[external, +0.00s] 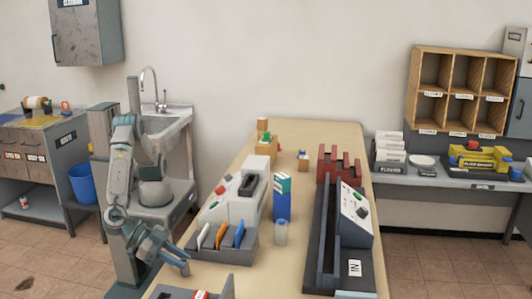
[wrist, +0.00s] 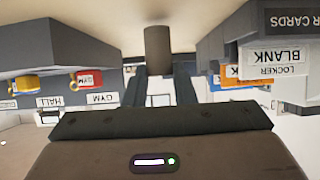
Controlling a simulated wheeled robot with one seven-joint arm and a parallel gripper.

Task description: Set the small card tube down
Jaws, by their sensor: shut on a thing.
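The small card tube (wrist: 159,48) is a plain grey-brown cylinder in the wrist view, held between the two dark fingers of my gripper (wrist: 160,82). My gripper is shut on it, and the tube's far end sticks out past the fingertips. In the external view my gripper (external: 184,262) is low at the left edge of the long table (external: 310,135), near the front. I cannot make out the tube in that view. Whether the tube touches anything beneath it cannot be told.
A grey rack (external: 222,250) with white, orange and blue cards stands right of my gripper. A grey tray (external: 225,290) is at the front edge.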

